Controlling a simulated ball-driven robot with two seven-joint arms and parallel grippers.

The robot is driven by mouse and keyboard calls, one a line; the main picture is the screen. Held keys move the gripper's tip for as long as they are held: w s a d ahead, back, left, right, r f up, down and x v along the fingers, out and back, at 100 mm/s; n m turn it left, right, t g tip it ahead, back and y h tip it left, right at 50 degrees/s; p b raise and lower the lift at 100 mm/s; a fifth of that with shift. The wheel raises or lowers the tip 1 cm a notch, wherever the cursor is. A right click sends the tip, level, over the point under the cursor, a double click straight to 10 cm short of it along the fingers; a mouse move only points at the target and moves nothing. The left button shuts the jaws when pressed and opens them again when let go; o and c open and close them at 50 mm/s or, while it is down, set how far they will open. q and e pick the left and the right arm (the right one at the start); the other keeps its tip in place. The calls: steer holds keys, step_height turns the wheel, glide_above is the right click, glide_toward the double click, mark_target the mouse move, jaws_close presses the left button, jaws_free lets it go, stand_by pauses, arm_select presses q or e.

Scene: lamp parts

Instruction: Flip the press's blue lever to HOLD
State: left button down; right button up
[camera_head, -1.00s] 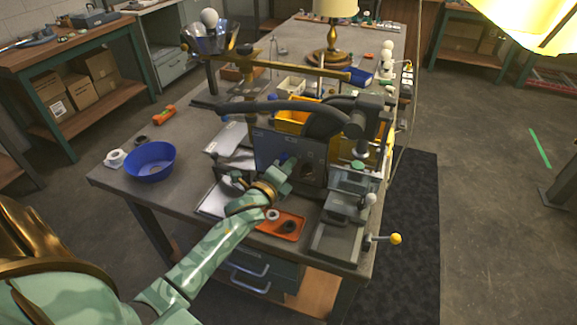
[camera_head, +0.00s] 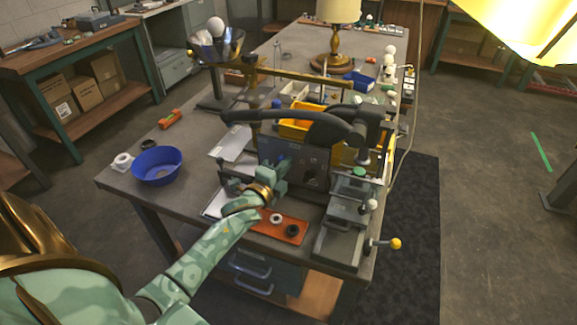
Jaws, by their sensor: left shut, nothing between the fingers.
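The press (camera_head: 318,150) stands on the workbench, with a dark front panel and a long dark arm across its top. A small blue part, which looks like the lever (camera_head: 284,162), shows on the left of the panel. My left gripper (camera_head: 281,172) is shut and empty, right at the panel and close to the blue part. I cannot tell whether it touches the lever, and the gripper partly hides it. The HOLD marking is too small to read. My right gripper is not in view.
An orange tray (camera_head: 290,231) with rings lies below the panel. A yellow-knobbed handle (camera_head: 396,243) sticks out at the right front. A blue bowl (camera_head: 157,180) stands at the left. Yellow bins (camera_head: 292,129) and a lamp (camera_head: 333,62) stand behind the press.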

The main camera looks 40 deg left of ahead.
mark_target(276, 152)
arm_select(q)
steer(key=n, duration=0.1)
steer(key=a+n, duration=0.1)
steer(key=a+n+p, duration=0.1)
steer(key=shift+s+a+r+n+t, duration=0.1)
steer(key=shift+s+r+n+t, duration=0.2)
steer(key=shift+r, duration=0.1)
steer(key=shift+s+a+f+n+y+p, duration=0.15)
steer(key=shift+a+n, duration=0.2)
steer(key=shift+n, duration=0.3)
steer(key=shift+a+r+n+y+p, duration=0.1)
steer(key=shift+a+n, duration=0.25)
steer(key=shift+n, duration=0.35)
steer(key=shift+s+a+f+n+y+p, duration=0.15)
steer(key=shift+a+n, duration=0.2)
steer(key=shift+n, duration=0.3)
steer(key=shift+w+r, duration=0.1)
